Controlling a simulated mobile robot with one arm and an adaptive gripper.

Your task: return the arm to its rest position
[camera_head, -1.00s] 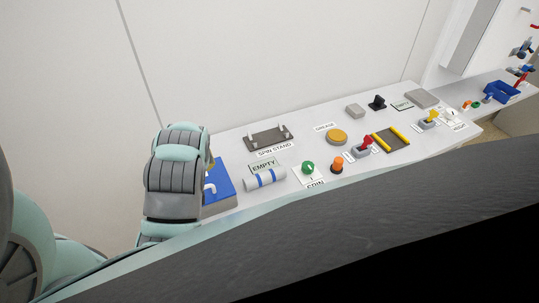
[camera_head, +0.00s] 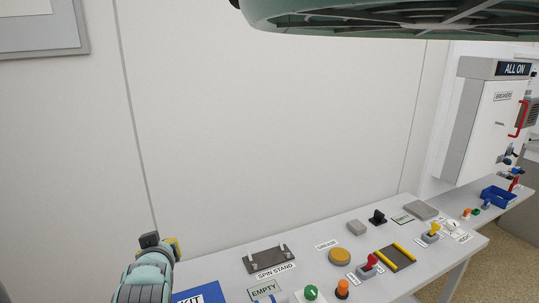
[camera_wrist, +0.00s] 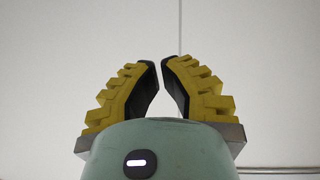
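My gripper (camera_head: 160,243) is at the lower left in the head view, at the end of my teal arm, by the left end of the bench and in front of the white wall. In the wrist view my gripper (camera_wrist: 160,65) shows two yellow, ridged fingers with dark inner pads. Their tips lean together with only a thin gap between them. Nothing is held there. Beyond the fingers the wrist view shows plain wall with a vertical seam.
A blue kit mat (camera_head: 200,293) lies nearest my arm. The bench also bears a spin stand plate (camera_head: 268,259), green knob (camera_head: 311,292), orange button (camera_head: 342,288), yellow round grease pot (camera_head: 339,256) and switches. A breaker cabinet (camera_head: 490,120) hangs at right. Open space lies above the bench.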

